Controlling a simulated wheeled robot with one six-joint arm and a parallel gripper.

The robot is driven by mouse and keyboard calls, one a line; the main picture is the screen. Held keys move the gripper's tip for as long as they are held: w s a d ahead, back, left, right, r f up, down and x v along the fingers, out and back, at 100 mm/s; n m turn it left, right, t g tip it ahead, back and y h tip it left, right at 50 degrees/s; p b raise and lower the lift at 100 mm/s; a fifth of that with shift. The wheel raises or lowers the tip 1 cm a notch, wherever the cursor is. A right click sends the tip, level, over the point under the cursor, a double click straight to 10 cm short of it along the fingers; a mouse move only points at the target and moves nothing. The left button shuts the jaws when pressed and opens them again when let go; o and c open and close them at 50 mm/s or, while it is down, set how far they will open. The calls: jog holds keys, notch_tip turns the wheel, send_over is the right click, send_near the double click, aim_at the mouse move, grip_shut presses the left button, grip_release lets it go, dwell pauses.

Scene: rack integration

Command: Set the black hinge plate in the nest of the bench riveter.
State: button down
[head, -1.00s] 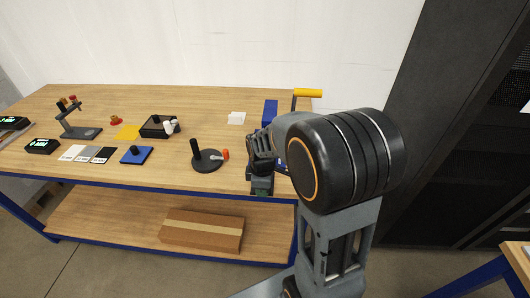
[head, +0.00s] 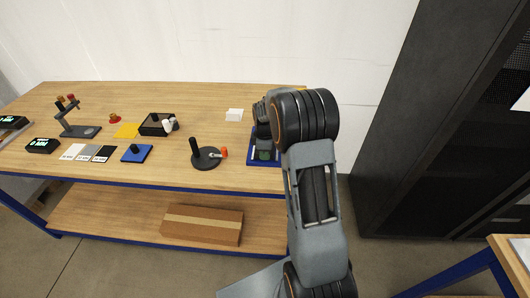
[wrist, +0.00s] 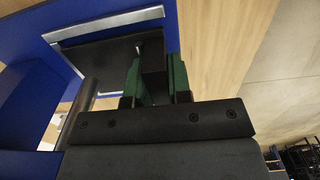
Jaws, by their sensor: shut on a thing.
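The bench riveter stands at the right end of the bench, mostly behind my arm; its blue base (head: 251,158) shows. My gripper (wrist: 156,76) is over this base, with green fingertips shut on a black upright part of the black hinge plate (wrist: 105,56). In the wrist view the plate lies flat beside the fingers, close to a silver edge strip (wrist: 105,24) on the blue base, apparently the nest's border. Whether the plate rests fully down or is slightly above cannot be told. In the head view my gripper (head: 263,154) hides the plate.
A round black stand with an orange-tipped lever (head: 207,157) is left of the riveter. A dark column (wrist: 85,97) rises near the plate in the wrist view.

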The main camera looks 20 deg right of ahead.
jog(key=shift+s+f, duration=0.1)
jog(key=shift+f, duration=0.1)
jog(key=shift+a+f, duration=0.1)
jog(key=shift+f, duration=0.15)
jog(key=c, duration=1.1)
grip_release()
jog(key=shift+o, duration=0.2)
notch_tip(320, 180, up, 12)
jog(key=shift+f+b, duration=0.1)
jog(key=shift+b, duration=0.45)
jog(key=s+a+r+m+t, duration=0.2)
jog(key=s+a+m, duration=0.3)
jog(key=s, duration=0.6)
jog(key=s+a+r+m+t, duration=0.2)
jog(key=s+a+m, duration=0.3)
jog(key=s, duration=0.6)
jog(key=shift+a+r+m, duration=0.2)
jog(key=shift+a+m, duration=0.05)
jog(key=shift+m, duration=0.85)
